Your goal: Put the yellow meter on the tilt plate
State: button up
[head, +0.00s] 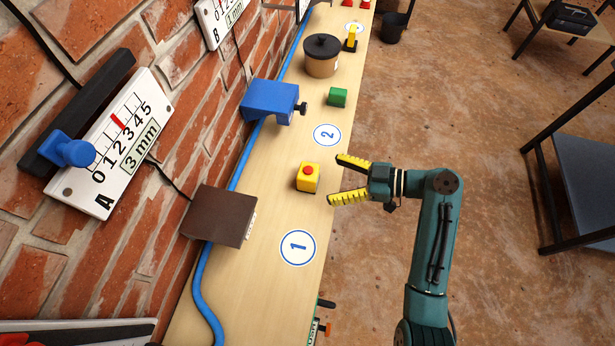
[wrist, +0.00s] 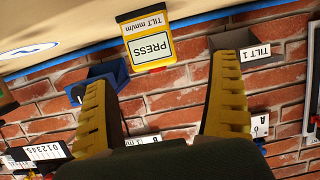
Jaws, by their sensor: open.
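The yellow meter (head: 308,182), a small block with a red button, stands on the wooden bench between the circles marked 1 and 2. In the wrist view the meter (wrist: 151,45) shows its "TILT mm/m" and "PRESS" face, upside down, between and beyond my fingers. My gripper (head: 340,179) is open and empty, just right of the meter, its yellow fingers pointing at it, apart from it. The brown tilt plate (head: 220,215) sticks out from the wall, left of circle 1, and looks empty. Its "TILT 1" label (wrist: 256,52) shows in the wrist view, behind my right finger.
A blue bracket (head: 270,99) with a black knob, a green block (head: 338,97) and a brown pot with a black lid (head: 321,57) stand further along. Gauge A (head: 118,140) hangs on the brick wall. A blue hose (head: 203,296) runs along the bench. Circle 1 (head: 298,247) is bare.

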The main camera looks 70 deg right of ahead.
aim_at(318, 173)
jog(key=x, duration=0.5)
jog(key=b+x, duration=0.1)
jog(key=x, duration=0.1)
jog(key=shift+w+d+r, duration=0.15)
jog(key=shift+w+d, duration=0.15)
jog(key=shift+d, duration=0.05)
jog(key=shift+c, duration=0.3)
jog(key=c, duration=1.3)
notch_tip(318, 173, up, 10)
jog(key=shift+d+r+p, duration=0.1)
jog(key=shift+r+p, duration=0.05)
jog(key=shift+p, duration=0.95)
